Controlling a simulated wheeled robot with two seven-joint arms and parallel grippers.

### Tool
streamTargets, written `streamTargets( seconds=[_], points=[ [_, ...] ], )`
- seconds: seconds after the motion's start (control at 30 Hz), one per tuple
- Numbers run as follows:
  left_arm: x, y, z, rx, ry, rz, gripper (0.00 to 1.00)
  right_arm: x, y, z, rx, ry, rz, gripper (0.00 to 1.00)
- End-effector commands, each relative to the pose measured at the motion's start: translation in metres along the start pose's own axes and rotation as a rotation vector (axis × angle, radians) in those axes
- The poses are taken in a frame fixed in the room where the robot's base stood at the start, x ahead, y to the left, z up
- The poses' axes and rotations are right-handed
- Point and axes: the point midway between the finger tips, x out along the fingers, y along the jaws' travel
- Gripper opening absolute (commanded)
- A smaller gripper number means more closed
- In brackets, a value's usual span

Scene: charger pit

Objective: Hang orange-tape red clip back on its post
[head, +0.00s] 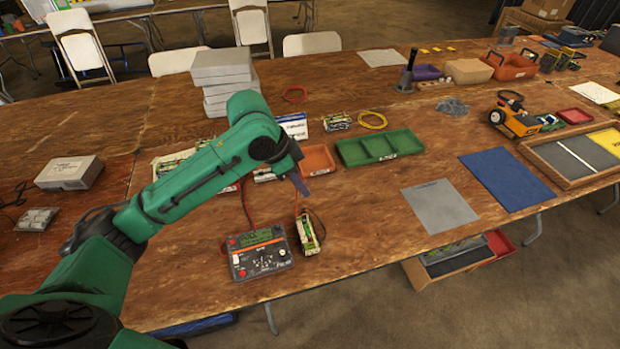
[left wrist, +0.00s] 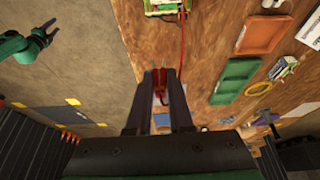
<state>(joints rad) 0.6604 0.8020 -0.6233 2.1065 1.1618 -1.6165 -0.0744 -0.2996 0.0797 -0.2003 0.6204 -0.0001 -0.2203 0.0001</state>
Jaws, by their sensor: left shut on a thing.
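My left gripper (head: 300,184) is above the table, just beyond the charger; it also shows in the left wrist view (left wrist: 158,104). It is shut on a red clip (left wrist: 159,84), held between the fingertips. Orange tape on it cannot be made out. A red lead (head: 297,204) runs near the gripper. The charger (head: 259,252), with a green screen, lies near the front edge. A green and white battery pack (head: 308,233) stands right of it. The post cannot be picked out. My right gripper (left wrist: 44,35) looks open and empty, away to the side in the left wrist view.
An orange tray (head: 317,160) and a green divided tray (head: 380,148) lie beyond the gripper. Stacked grey boxes (head: 222,78) stand at the back. A grey mat (head: 439,206) and a blue mat (head: 507,179) lie to the right. Bare wood lies between battery pack and grey mat.

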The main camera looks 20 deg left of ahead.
Motion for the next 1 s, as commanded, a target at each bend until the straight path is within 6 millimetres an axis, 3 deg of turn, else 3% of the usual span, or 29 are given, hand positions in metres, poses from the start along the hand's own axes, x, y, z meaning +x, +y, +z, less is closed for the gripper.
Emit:
streamTargets(
  seconds=[0.4, 0.6, 0.77, 1.0],
  points=[
    [-0.046, -0.026, 0.108, -0.003, -0.012, 0.000, 0.00, -0.029, 0.001, -0.002, -0.001, -0.001, 0.001, 0.50],
    [-0.061, -0.033, 0.136, 0.001, -0.011, 0.002, 0.00, -0.051, 0.001, -0.004, 0.000, -0.001, 0.001, 0.50],
    [-0.078, -0.038, 0.154, -0.002, -0.008, 0.005, 0.00, -0.100, 0.002, -0.008, 0.000, -0.001, 0.000, 0.50],
    [-0.080, -0.045, 0.184, -0.004, -0.002, 0.003, 0.00, -0.113, 0.002, -0.010, 0.000, 0.000, 0.000, 0.50]
  ],
)
